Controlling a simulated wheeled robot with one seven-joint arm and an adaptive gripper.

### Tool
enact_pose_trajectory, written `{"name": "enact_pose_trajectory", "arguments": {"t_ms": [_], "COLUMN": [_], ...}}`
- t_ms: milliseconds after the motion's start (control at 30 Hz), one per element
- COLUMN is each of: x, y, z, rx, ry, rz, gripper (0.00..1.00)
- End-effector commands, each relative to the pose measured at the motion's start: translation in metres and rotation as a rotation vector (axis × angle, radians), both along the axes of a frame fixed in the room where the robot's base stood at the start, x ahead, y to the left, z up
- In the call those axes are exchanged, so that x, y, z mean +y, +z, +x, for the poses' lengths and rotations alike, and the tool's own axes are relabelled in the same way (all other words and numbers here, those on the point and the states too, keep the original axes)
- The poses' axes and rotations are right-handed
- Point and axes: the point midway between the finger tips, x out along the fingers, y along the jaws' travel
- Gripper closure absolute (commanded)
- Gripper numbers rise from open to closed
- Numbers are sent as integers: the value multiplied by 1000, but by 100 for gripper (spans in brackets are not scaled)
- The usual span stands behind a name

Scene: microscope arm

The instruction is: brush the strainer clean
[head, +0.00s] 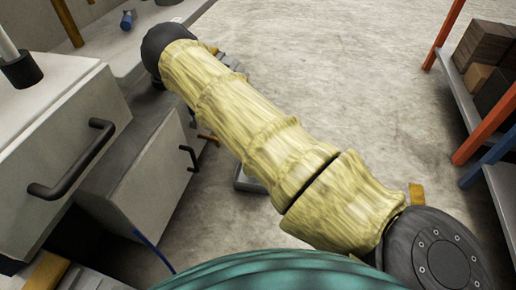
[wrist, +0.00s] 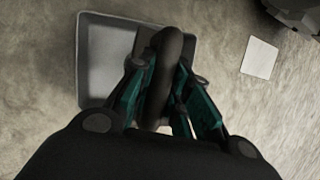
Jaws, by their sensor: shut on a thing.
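In the wrist view my gripper (wrist: 163,120) has teal fingers closed around a dark, rounded, elongated thing (wrist: 165,65). It looks like a handle, but I cannot tell whether it is the brush. A brownish patch shows behind the thing, too covered to name. I cannot make out a strainer in either view. In the head view my gripper is not clearly visible; my sleeved arm crosses the middle and hides much behind it.
In the head view a grey cabinet with a dark drawer handle (head: 75,165) stands at left, with a counter above. A shelf with brown boxes (head: 484,45) and orange posts stands at right. Concrete floor (head: 340,70) is open between them. A white square (wrist: 259,58) shows in the wrist view.

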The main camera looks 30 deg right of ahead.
Motion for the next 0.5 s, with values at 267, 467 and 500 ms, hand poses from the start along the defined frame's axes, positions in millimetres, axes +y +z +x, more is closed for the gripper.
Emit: {"name": "enact_pose_trajectory", "arguments": {"t_ms": [267,467,500], "x": [9,13,13], "y": [-2,-2,-2], "z": [8,13,14], "rx": [3,3,3], "ry": [2,1,1], "rz": [2,2,2], "gripper": [100,100,100]}}
